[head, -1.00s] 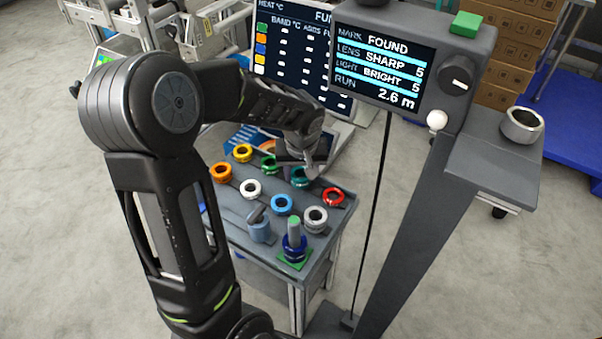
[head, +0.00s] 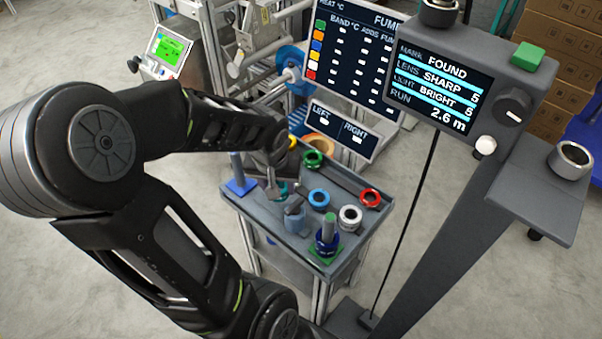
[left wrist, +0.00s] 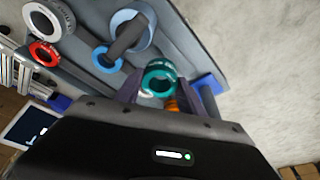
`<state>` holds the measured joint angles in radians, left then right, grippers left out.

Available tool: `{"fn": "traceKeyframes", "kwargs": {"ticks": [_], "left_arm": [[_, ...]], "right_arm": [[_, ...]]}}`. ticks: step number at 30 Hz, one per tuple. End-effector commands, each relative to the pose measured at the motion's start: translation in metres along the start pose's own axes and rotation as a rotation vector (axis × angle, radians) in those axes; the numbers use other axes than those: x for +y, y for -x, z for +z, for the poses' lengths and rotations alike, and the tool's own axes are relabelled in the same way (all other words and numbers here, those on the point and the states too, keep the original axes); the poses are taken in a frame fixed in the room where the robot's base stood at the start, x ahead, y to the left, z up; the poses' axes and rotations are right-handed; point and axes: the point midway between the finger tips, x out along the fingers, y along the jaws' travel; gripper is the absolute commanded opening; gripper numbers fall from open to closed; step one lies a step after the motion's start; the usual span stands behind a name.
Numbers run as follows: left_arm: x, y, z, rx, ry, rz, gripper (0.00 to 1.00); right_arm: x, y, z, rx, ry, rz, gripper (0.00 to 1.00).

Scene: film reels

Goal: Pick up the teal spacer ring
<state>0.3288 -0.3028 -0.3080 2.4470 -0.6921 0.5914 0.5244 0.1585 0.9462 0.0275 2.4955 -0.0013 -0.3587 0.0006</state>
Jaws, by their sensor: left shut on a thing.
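The teal spacer ring (left wrist: 158,78) sits between the fingertips of my left gripper (left wrist: 161,86) in the left wrist view. The jaws are shut on it, one finger on each side. In the head view the gripper (head: 273,187) is over the left part of the grey tray table (head: 345,260), and a bit of the teal ring (head: 281,190) shows beside the fingers. The arm hides part of the table there. How far the ring is above the table is hard to tell. My right gripper is not in view.
A blue-based post (head: 240,186) stands at the left corner.

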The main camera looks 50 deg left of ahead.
Motion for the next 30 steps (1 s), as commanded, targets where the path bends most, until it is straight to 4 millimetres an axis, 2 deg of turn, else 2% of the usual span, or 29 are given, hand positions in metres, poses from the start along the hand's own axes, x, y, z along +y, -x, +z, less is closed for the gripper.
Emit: {"fn": "traceKeyframes", "kwargs": {"ticks": [6,24,30], "left_arm": [[-0.01,0.002,0.006,0.001,0.0,0.001,0.02],[-0.009,0.002,0.006,0.0,0.0,0.0,0.02],[-0.008,0.015,0.003,-0.001,-0.005,0.002,0.02]], "right_arm": [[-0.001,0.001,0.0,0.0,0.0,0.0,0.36],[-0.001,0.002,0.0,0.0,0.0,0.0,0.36],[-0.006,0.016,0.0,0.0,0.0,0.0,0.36]]}}
